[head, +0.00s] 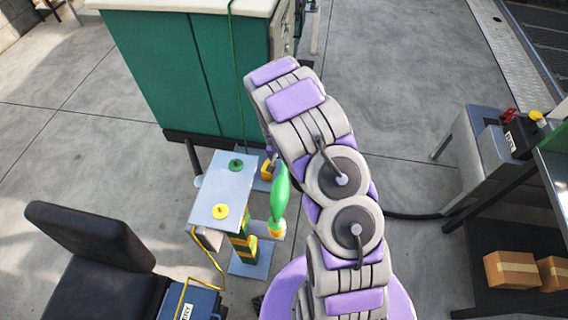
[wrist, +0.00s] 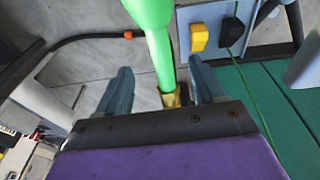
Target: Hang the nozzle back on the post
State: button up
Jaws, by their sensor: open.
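The green nozzle (head: 279,193) with a yellowish end shows just left of my arm in the head view, beside a small stand. In the wrist view the green nozzle (wrist: 154,38) comes down from the top, and its brass-coloured end (wrist: 171,97) lies between the fingers. My gripper (wrist: 163,88) is open around it, with a gap on the left; on the right, I cannot tell whether a finger touches. My arm hides most of the gripper in the head view. A post striped yellow and green (head: 243,246) stands under the stand's pale top (head: 207,205).
A green cabinet (head: 160,65) stands behind, with a thin green line down its front. A black chair (head: 90,245) is at lower left. A grey bench (head: 478,150) and a shelf with cardboard boxes (head: 511,269) are right. A grey panel (wrist: 220,13) carries yellow and black blocks.

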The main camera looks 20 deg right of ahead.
notch_tip(320, 180, up, 12)
jog(key=s+a, duration=0.1)
jog(key=shift+s+a+f+p, duration=0.2)
jog(key=shift+a+f+p, duration=0.05)
jog(key=shift+p, duration=0.2)
